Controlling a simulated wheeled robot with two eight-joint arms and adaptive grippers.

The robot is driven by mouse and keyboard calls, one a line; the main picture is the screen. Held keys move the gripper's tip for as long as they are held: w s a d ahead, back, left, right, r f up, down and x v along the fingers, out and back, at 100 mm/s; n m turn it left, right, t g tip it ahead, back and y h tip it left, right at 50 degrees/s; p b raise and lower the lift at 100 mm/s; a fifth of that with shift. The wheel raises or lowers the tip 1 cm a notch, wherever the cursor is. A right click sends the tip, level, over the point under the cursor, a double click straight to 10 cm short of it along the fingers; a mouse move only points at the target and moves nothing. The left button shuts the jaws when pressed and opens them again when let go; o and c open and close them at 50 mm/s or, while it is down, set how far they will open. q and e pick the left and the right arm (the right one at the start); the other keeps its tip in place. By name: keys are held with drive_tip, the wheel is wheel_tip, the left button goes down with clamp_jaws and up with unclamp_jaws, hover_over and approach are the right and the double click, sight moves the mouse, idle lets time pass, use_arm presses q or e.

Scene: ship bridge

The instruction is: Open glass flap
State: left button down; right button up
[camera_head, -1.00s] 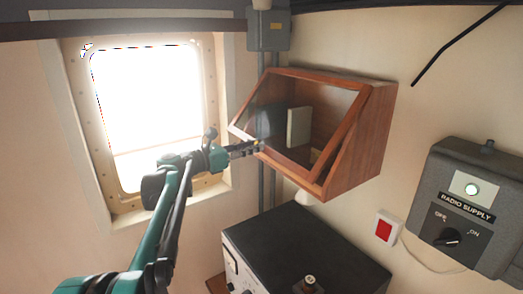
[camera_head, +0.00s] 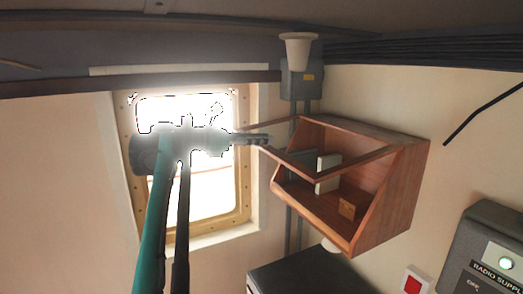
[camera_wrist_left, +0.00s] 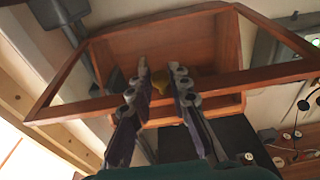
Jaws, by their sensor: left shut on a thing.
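The wooden cabinet (camera_head: 398,200) hangs on the wall right of the window. Its wood-framed glass flap (camera_head: 358,161) is swung up and outward, hinged along the top edge, so the front stands open below it. My left gripper (camera_head: 264,139) is at the flap's free edge. In the left wrist view the fingers (camera_wrist_left: 160,75) straddle the flap's front bar (camera_wrist_left: 262,77) and are shut on it, with the cabinet's inside behind. The glass itself is hard to make out. My right gripper is not in view.
A pale block (camera_head: 328,172) and a small wooden piece (camera_head: 347,208) are in the cabinet. The bright window (camera_head: 215,185) lies behind my arm. A grey junction box (camera_head: 301,82) is above left, a dark console (camera_head: 305,272) below, and a radio supply box (camera_head: 490,250) right.

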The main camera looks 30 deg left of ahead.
use_arm(q)
drive_tip(key=shift+w+r, duration=0.1)
drive_tip(key=shift+r, duration=0.55)
drive_tip(key=c, duration=1.6)
unclamp_jaws()
drive_tip(key=shift+o, duration=0.9)
drive_tip(key=shift+w+d, duration=0.1)
drive_tip(key=v, duration=1.2)
drive_tip(key=shift+f, duration=0.1)
